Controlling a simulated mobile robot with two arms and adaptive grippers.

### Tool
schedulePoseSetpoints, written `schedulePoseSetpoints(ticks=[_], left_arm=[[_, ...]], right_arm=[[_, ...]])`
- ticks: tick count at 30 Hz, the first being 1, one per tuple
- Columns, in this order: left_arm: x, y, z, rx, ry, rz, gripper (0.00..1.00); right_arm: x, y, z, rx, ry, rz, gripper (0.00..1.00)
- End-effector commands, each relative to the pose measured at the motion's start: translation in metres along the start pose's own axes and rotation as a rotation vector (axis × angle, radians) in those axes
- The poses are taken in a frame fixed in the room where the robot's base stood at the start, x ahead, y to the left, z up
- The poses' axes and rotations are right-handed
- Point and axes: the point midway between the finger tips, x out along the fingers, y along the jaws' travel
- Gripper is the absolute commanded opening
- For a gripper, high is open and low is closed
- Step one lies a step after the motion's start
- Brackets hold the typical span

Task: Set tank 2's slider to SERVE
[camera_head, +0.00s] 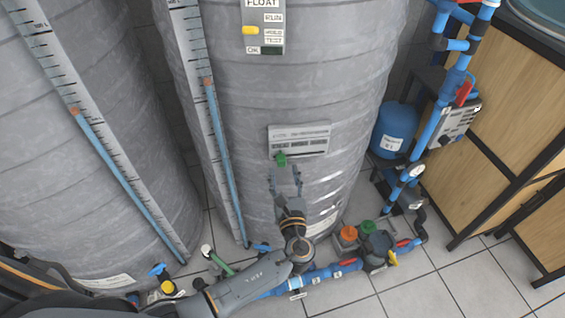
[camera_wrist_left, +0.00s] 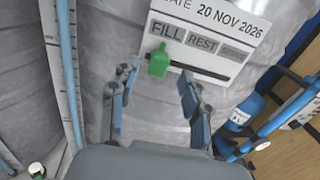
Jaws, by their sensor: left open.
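A large grey tank (camera_head: 320,90) carries a white label plate (camera_head: 299,133) with a horizontal slot. The green slider knob (camera_head: 281,159) is at the slot's left end; in the left wrist view the knob (camera_wrist_left: 158,62) sits below FILL. My left gripper (camera_head: 285,176) is open just below the knob. In the left wrist view its fingers (camera_wrist_left: 157,84) are spread to either side, with the knob beyond the tips. I see no tank number.
A second grey tank (camera_head: 85,150) stands at the left, with scaled gauge strips (camera_head: 205,110) on both. A FLOAT panel (camera_head: 264,28) is higher up. Blue pipes with valves (camera_head: 375,250) run below and right. A wooden cabinet (camera_head: 480,120) stands at the right.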

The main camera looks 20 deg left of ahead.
Motion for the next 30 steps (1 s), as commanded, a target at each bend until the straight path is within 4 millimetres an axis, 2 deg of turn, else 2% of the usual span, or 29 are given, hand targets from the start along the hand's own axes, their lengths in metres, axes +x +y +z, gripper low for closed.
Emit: schedulePoseSetpoints(ticks=[3,7,12,19,20,26,30], left_arm=[[0.021,0.000,0.001,0.002,-0.002,0.000,0.47],[0.035,0.000,0.000,0.000,0.000,0.001,0.47],[0.043,0.000,-0.001,0.000,0.001,0.000,0.47],[0.043,0.000,-0.001,0.000,0.001,0.000,0.47],[0.043,0.000,-0.001,0.000,0.001,0.000,0.43],[0.043,0.000,-0.001,0.000,0.001,0.000,0.02],[0.043,0.000,-0.001,0.000,0.001,0.000,0.00]], right_arm=[[-0.001,0.005,-0.001,0.001,0.001,0.006,0.40],[-0.001,0.008,-0.001,0.003,0.001,0.009,0.40],[-0.001,0.009,-0.001,0.003,0.001,0.011,0.40],[-0.001,0.009,-0.002,0.003,0.002,0.011,0.40],[-0.001,0.009,-0.002,0.003,0.002,0.011,0.40],[-0.001,0.008,-0.002,0.002,0.002,0.010,0.40],[-0.001,0.008,-0.002,0.001,0.002,0.009,0.40]])
